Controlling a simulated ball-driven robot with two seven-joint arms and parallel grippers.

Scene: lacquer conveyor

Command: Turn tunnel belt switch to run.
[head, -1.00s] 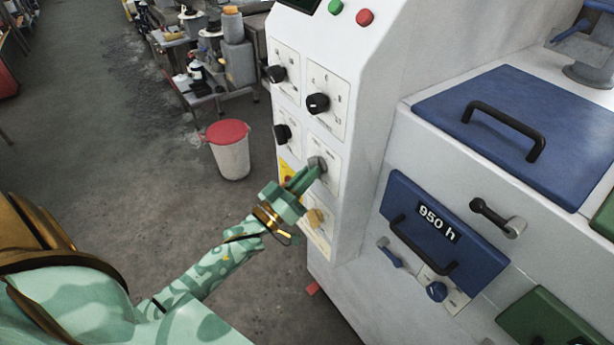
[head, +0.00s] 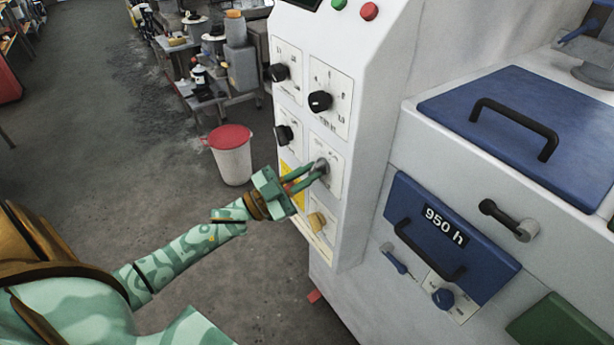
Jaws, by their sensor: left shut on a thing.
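The control panel (head: 350,150) is the white upright face of a machine, in the middle of the head view. A grey switch knob (head: 321,164) sits on a white plate in its lower part. My left gripper (head: 314,174) is at this knob, with its green fingers shut on it. The fingers hide part of the knob, and its setting cannot be read. My right gripper is not in view.
Black knobs (head: 320,101) sit above the gripped one, and a yellowish knob (head: 317,221) sits below. A blue door marked 950 h (head: 480,262) is to the right. A red-lidded bin (head: 232,160) stands on the floor behind.

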